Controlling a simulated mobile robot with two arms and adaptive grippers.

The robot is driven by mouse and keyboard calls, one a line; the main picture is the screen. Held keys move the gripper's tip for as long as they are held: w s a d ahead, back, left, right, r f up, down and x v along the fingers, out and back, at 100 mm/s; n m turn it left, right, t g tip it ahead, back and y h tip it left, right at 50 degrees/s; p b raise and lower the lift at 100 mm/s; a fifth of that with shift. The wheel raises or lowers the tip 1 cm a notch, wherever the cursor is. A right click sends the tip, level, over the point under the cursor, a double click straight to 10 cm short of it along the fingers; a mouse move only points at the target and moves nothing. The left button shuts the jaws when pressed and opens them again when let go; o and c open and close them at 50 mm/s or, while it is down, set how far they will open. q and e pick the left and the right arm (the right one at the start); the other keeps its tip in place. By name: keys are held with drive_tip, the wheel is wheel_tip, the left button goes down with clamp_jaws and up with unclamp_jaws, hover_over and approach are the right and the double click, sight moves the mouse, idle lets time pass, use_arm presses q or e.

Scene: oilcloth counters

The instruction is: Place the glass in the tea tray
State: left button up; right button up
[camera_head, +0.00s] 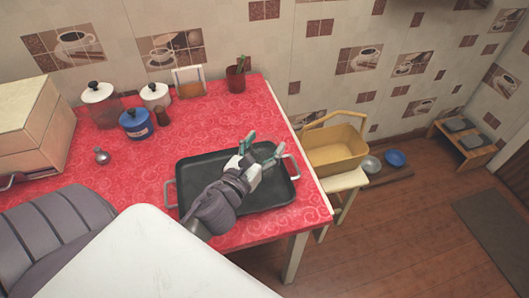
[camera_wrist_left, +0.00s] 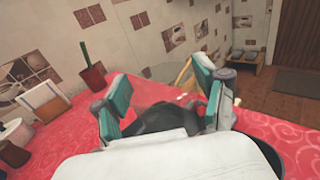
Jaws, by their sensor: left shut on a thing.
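The tea tray (camera_head: 190,180) is a black rectangular tray with two side handles, lying on the red counter. It also shows as a dark edge in the left wrist view (camera_wrist_left: 262,148). My left gripper (camera_head: 261,150), with teal finger pads, is over the right part of the tray. In the left wrist view its two fingers (camera_wrist_left: 162,88) stand apart around a faint, see-through glass (camera_wrist_left: 158,92). The glass is hard to make out in the head view. I cannot tell whether its bottom touches the tray. My right gripper is not in view.
White (camera_head: 98,92) and blue (camera_head: 135,123) lidded jars stand at the counter's back left, near a napkin holder (camera_head: 189,88) and a red plant pot (camera_head: 236,80). A yellow basket (camera_head: 335,150) sits on a stool beyond the counter's right edge. The counter behind the tray is clear.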

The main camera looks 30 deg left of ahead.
sight(259, 161)
use_arm(q)
drive_tip(key=shift+f, duration=1.3)
drive_tip(key=shift+f+b, duration=0.1)
drive_tip(key=shift+b, duration=0.2)
drive_tip(key=shift+f, duration=0.15)
drive_tip(key=o, duration=1.7)
drive_tip(key=shift+o, duration=0.2)
